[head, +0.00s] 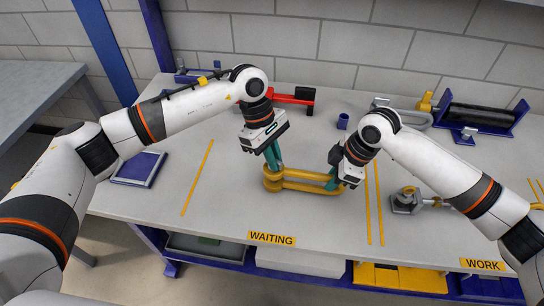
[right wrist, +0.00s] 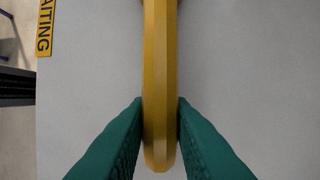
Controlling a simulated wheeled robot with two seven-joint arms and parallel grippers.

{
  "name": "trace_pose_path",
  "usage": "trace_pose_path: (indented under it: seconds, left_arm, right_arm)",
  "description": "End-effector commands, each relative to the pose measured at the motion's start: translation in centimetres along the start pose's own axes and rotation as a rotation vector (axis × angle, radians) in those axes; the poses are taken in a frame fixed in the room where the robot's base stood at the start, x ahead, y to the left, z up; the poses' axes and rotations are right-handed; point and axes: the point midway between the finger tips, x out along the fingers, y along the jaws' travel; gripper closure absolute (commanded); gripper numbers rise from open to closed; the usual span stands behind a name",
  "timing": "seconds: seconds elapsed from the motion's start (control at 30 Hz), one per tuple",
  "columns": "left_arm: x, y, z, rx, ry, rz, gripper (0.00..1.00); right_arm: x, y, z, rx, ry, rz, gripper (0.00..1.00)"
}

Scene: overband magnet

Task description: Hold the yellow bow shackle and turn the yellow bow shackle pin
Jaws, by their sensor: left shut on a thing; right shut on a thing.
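The yellow bow shackle (head: 305,188) lies on the bench behind the WAITING label, its round bow end to the right and its eyes to the left. My right gripper (head: 333,183) is shut on the bow end; in the right wrist view the yellow bow (right wrist: 160,90) runs between its two green fingers (right wrist: 160,140). My left gripper (head: 272,160) points down over the left end and is shut at the yellow bow shackle pin (head: 273,174). The fingers hide much of the pin, and its thread cannot be seen.
A grey block with a yellow part (head: 404,202) stands right of the yellow lines. A blue cup (head: 342,122), a red and black tool (head: 292,97) and a black roller in a blue frame (head: 482,117) stand behind. A blue tray (head: 139,168) lies left. The bench front is clear.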

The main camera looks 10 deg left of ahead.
Motion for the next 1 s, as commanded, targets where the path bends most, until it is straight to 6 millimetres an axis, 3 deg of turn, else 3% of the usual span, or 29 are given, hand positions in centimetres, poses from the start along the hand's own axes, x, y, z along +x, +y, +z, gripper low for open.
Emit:
trace_pose_path:
  seconds: [0.23, 0.5, 0.77, 1.0]
  left_arm:
    - [-0.04, -0.02, -0.05, 0.018, 0.0, 0.006, 1.0]
    - [-0.04, -0.01, -0.05, 0.224, 0.001, 0.082, 1.0]
    - [-0.03, 0.01, -0.04, 0.233, 0.001, 0.085, 1.0]
    - [-0.04, -0.04, -0.07, 0.425, -0.001, 0.155, 1.0]
  right_arm:
    - [0.0, -0.01, -0.03, 0.001, 0.001, 0.0, 1.0]
    - [0.0, -0.02, -0.04, 0.001, 0.001, 0.0, 1.0]
    - [0.0, -0.02, -0.04, 0.001, 0.001, 0.0, 1.0]
    - [0.0, -0.02, -0.04, 0.001, 0.001, -0.001, 1.0]
